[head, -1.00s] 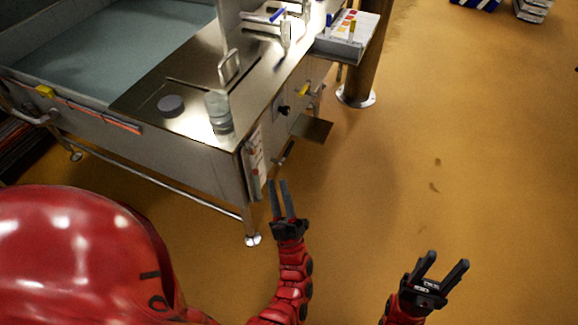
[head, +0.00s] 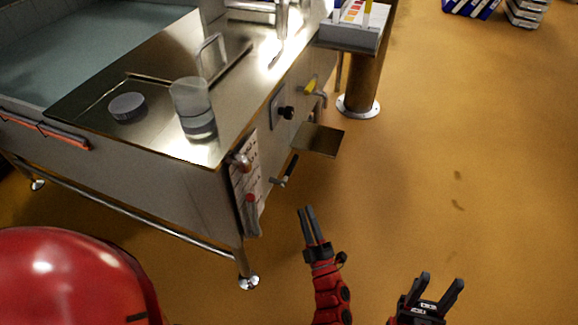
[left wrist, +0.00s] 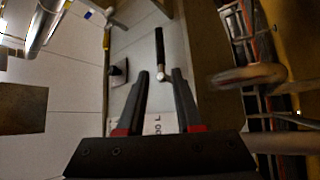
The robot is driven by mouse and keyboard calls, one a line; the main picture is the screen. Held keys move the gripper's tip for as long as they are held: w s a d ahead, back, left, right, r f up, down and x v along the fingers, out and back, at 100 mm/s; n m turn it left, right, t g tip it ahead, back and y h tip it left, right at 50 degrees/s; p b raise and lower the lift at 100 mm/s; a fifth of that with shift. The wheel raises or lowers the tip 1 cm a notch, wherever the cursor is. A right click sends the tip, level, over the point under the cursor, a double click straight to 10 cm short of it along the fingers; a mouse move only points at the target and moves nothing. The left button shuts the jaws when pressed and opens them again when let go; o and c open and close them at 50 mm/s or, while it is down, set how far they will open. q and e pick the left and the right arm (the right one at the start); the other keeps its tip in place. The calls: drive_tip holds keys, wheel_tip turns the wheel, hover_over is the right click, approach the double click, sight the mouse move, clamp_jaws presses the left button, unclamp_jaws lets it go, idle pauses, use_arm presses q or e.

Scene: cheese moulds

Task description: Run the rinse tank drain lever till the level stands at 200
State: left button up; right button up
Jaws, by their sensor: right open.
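The rinse tank (head: 150,190) stands at the left, with grey-blue water (head: 95,35) in its basin. A black-handled lever (head: 285,171), seemingly the drain lever, sticks out low on its right-hand side. It also shows in the left wrist view (left wrist: 160,50), ahead of the fingertips. My right gripper (head: 442,281) is open and empty over the floor.
A yellow-handled tap (head: 312,86), a black knob (head: 287,112) and a small flat shelf (head: 318,140) jut from the same side. A glass jar (head: 194,110) and grey puck (head: 127,106) stand on the worktop. A round post (head: 362,80) is behind.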

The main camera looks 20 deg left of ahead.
sight(291, 166)
use_arm(q)
drive_tip(key=b+x, duration=0.2)
drive_tip(key=x, duration=1.3)
drive_tip(key=shift+b, duration=0.3)
clamp_jaws()
drive_tip(key=shift+f, duration=0.1)
idle(0.4)
